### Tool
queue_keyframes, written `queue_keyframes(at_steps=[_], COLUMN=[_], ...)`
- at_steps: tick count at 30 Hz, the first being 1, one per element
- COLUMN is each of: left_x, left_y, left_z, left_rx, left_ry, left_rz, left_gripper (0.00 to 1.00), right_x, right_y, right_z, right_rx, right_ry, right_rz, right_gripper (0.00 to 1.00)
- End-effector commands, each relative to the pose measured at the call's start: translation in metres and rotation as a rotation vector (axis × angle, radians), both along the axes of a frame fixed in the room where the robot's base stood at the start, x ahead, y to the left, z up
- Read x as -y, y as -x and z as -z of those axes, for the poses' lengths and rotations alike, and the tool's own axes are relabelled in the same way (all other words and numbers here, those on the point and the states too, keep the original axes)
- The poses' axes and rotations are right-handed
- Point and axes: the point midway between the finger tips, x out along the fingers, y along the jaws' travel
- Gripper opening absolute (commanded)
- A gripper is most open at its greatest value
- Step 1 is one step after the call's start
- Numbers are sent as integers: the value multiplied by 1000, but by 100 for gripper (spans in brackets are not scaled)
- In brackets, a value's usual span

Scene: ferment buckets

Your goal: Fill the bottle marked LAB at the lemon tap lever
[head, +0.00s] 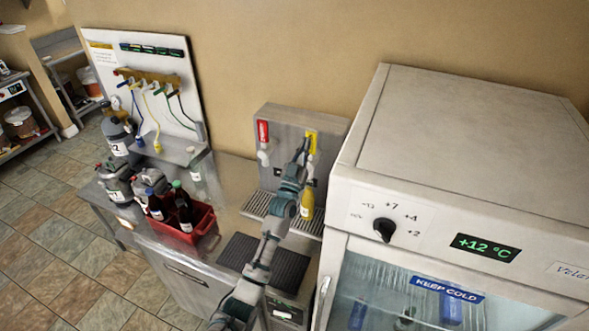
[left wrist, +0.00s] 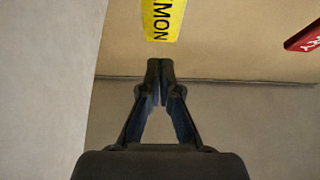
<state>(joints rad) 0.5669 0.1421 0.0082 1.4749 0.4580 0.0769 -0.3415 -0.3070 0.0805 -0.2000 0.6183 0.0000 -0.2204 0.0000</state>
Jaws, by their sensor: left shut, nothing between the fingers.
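The yellow lemon tap lever (head: 312,138) is at the top right of the grey tap unit (head: 283,120); its lettering also shows in the left wrist view (left wrist: 162,20). A yellow bottle (head: 307,200) stands upright below that tap on the drip grate. I cannot read a LAB mark on it, nor tell whether the yellow is its contents. My left gripper (head: 302,152) is shut and empty, close in front of the lemon lever. In the left wrist view its closed fingertips (left wrist: 160,70) are just below the lever's lettering. My right gripper is not in view.
A red lever (head: 263,131) is left of the lemon one. A red crate (head: 185,235) holds dark bottles on the counter, near gas cylinders. A black ribbed mat (head: 240,250) lies in front of the grate. A white fridge (head: 450,130) bounds the right side.

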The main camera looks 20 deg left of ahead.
Motion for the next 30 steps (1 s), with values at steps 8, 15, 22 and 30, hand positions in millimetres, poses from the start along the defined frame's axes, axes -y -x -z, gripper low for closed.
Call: queue_keyframes(at_steps=[8,15,22,30], left_x=[2,3,4,4], left_y=[42,73,77,77], left_z=[22,30,31,31], left_rx=[-3,-1,-2,-1], left_ry=[1,-1,-2,-1], left_rz=[-1,-1,-1,-1], left_gripper=[0,0,0,0], right_x=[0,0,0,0], right_y=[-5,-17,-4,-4], right_z=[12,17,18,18], right_rx=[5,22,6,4], right_ry=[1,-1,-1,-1], right_rz=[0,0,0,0], right_gripper=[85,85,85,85])
